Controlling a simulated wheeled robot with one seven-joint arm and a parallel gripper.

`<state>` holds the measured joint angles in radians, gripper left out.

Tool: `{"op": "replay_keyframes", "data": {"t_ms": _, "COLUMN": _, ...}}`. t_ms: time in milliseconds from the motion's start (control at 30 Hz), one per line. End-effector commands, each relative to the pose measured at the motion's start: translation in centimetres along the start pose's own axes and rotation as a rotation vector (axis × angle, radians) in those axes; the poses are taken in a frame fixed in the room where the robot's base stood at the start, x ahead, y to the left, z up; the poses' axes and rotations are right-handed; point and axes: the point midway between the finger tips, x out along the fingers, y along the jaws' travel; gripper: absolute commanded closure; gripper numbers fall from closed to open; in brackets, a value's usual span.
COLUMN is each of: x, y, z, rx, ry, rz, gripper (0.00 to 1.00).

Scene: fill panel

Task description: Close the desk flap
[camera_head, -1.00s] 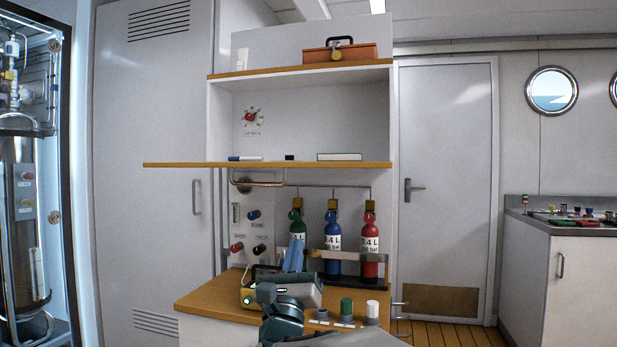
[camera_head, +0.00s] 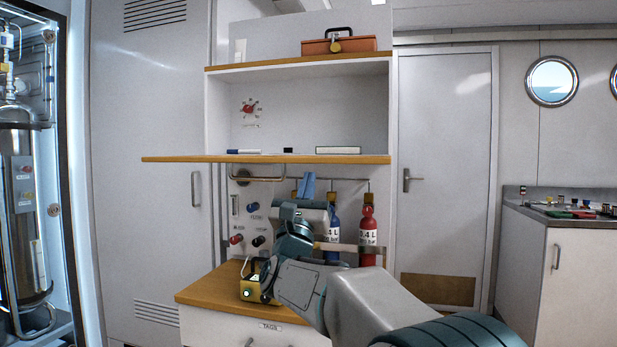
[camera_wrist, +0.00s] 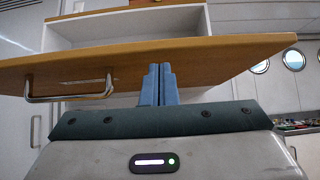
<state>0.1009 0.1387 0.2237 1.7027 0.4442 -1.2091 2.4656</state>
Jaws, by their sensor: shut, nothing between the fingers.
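The desk flap (camera_head: 180,159) is a wooden board standing out level from the white cabinet, below an open compartment. A metal bar handle (camera_head: 258,174) hangs under it, and it also shows at the left in the wrist view (camera_wrist: 68,97). The underside of the flap (camera_wrist: 215,58) spans the wrist view. My gripper (camera_head: 306,180) has blue fingers pressed together, empty, just below the flap and right of the handle. In the wrist view the fingertips (camera_wrist: 160,68) overlap the flap's underside; I cannot tell whether they touch it.
A pen (camera_head: 243,152), a small dark item (camera_head: 288,151) and a pale box (camera_head: 338,150) lie at the flap's level. Gas bottles, the red one (camera_head: 368,235) clearest, stand behind my arm. A wooden counter (camera_head: 205,288) holds a yellow device (camera_head: 252,287).

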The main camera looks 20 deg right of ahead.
Motion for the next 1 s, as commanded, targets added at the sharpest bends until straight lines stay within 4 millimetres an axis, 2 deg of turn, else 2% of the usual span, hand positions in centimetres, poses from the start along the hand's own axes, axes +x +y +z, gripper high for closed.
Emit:
{"op": "replay_keyframes", "data": {"t_ms": 200, "x": 0.9, "y": 0.0, "z": 0.8, "rx": 0.000, "ry": 0.002, "rz": 0.000, "gripper": 1.00}}
{"op": "replay_keyframes", "data": {"t_ms": 667, "x": 1.1, "y": 0.0, "z": 1.2, "rx": 0.000, "ry": 0.010, "rz": 0.000, "gripper": 1.00}}
{"op": "replay_keyframes", "data": {"t_ms": 1000, "x": 3.6, "y": 0.3, "z": 4.3, "rx": 0.005, "ry": 0.112, "rz": 0.004, "gripper": 1.00}}
